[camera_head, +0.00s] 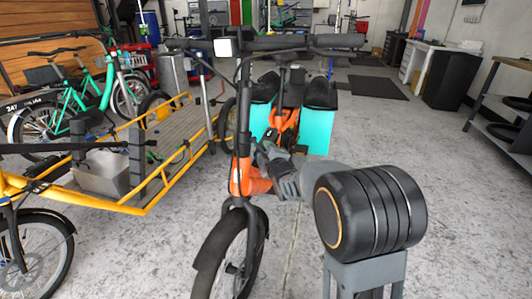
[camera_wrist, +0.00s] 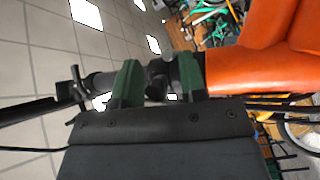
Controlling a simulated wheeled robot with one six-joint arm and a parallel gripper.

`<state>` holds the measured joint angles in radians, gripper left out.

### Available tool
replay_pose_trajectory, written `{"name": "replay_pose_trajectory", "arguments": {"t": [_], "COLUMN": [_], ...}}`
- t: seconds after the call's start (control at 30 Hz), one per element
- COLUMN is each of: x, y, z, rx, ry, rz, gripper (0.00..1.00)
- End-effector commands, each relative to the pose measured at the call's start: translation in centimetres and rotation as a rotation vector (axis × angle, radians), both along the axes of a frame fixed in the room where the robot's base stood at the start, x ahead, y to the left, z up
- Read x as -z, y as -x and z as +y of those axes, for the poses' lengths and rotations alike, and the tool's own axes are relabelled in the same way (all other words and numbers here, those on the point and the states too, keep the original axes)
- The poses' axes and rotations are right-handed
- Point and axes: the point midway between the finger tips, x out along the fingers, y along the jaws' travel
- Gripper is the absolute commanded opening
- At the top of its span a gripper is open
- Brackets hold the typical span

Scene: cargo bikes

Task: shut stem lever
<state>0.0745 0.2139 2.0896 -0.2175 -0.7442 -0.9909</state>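The folding bike's black stem (camera_head: 243,125) stands upright above its orange frame (camera_head: 250,178). My gripper (camera_head: 262,148) is close to the right side of the stem's lower part. In the wrist view my gripper (camera_wrist: 160,80) has its two green fingers apart. A dark rounded part (camera_wrist: 156,82), perhaps the stem lever, shows between them; I cannot tell whether the fingers touch it. The black stem runs across behind the fingers, and the orange frame (camera_wrist: 260,70) is on the right. The lever cannot be made out in the head view.
A yellow cargo bike (camera_head: 150,190) stands close on the left, with green bikes (camera_head: 95,95) behind it. Turquoise panniers (camera_head: 316,130) hang at the orange bike's rear. The handlebar (camera_head: 290,42) spans above. The floor on the right (camera_head: 470,220) is clear.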

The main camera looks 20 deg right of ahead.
Motion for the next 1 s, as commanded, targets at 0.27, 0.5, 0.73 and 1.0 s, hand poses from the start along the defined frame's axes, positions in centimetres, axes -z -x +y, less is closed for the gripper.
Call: {"name": "replay_pose_trajectory", "arguments": {"t": [0.27,0.5,0.73,1.0], "x": [0.00,-0.01,0.01,0.05], "y": [-0.56,-0.54,-0.53,-0.52], "z": [0.05,0.04,0.05,0.06], "rx": [0.000,0.000,0.000,0.000], "ry": [-0.001,-0.001,-0.001,-0.001], "rz": [0.000,0.000,0.000,0.001], "gripper": [0.39,0.29,0.07,0.00]}}
